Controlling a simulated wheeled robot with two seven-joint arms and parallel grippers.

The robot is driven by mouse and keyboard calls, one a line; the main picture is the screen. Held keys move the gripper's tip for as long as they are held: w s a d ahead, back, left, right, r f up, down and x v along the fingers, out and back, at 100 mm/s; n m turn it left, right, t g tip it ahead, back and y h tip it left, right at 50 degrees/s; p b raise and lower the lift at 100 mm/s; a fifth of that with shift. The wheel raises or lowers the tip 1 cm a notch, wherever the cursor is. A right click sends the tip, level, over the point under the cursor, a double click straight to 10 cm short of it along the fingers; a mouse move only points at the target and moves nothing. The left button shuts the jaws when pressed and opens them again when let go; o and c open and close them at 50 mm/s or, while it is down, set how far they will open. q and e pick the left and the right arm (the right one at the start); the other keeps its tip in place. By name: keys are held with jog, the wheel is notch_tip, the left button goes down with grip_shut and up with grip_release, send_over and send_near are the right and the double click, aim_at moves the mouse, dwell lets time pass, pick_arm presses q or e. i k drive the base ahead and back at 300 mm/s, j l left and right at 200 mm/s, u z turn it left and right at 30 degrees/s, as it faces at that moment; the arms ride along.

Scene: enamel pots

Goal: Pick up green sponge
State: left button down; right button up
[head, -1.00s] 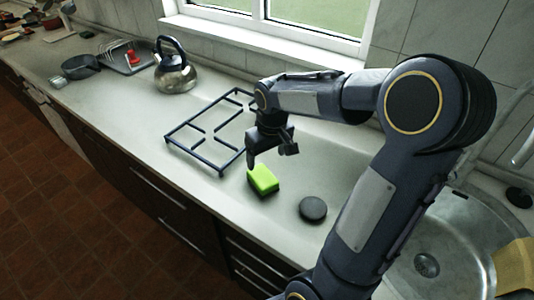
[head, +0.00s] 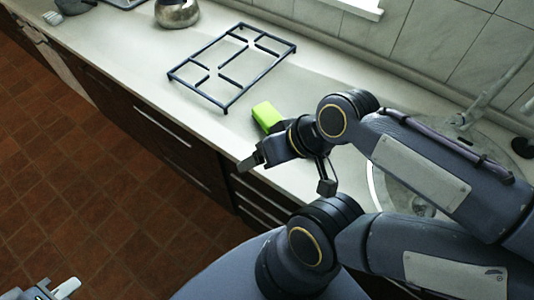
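The green sponge (head: 267,115) lies on the pale countertop, just off the near right corner of the black pot grate. Its lower right end is partly covered by my gripper's body.
The black grate (head: 232,66) lies flat on the counter beyond the sponge. A metal kettle (head: 177,13) stands at the back, cut by the frame. The sink (head: 385,190) is at the right, mostly behind my arm.

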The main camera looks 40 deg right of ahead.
aim_at(265, 115)
jog(key=z, duration=1.35)
jog(key=i+j+z, duration=0.15)
jog(key=j, duration=0.25)
jog(key=i+j+z, duration=0.1)
jog(key=j, duration=0.3)
jog(key=i+j+z, duration=0.15)
jog(key=j, duration=0.25)
jog(key=i+j+z, duration=0.15)
jog(key=j, duration=0.3)
jog(key=j+z, duration=0.1)
jog(key=j, duration=0.3)
